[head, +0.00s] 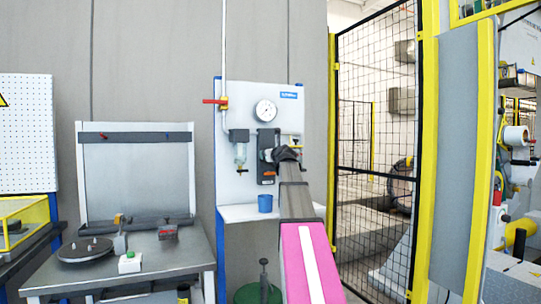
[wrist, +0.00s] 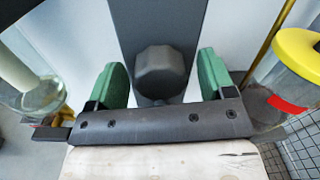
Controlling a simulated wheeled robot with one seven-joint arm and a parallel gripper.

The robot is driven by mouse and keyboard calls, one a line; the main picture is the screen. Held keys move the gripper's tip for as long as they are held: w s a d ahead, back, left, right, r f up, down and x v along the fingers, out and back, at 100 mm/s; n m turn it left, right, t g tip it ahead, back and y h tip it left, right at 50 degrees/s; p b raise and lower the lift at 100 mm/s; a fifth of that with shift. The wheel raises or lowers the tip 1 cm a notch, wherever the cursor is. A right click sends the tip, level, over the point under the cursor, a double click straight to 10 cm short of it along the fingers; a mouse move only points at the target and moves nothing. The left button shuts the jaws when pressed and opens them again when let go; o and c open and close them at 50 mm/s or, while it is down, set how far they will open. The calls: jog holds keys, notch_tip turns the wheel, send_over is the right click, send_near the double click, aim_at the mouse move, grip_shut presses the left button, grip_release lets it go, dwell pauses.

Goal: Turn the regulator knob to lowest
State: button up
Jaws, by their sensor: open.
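The regulator (head: 267,137) is a dark block on the pale wall panel, below a round pressure gauge (head: 265,110). In the wrist view its dark, faceted knob (wrist: 160,72) stands between the two green finger pads of my gripper (wrist: 161,84). The pads are open, one on each side of the knob, with a visible gap at both sides. In the head view my gripper (head: 276,154) is at the regulator's front, and my arm hides part of it and the knob. I cannot read the gauge needle.
A clear bowl (wrist: 35,85) is close on the left of my gripper, and a yellow-topped clear bowl (wrist: 297,80) close on the right. A red-handled valve (head: 214,101) is on the panel.

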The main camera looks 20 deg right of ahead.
jog(key=c, duration=0.9)
jog(key=shift+n, duration=0.3)
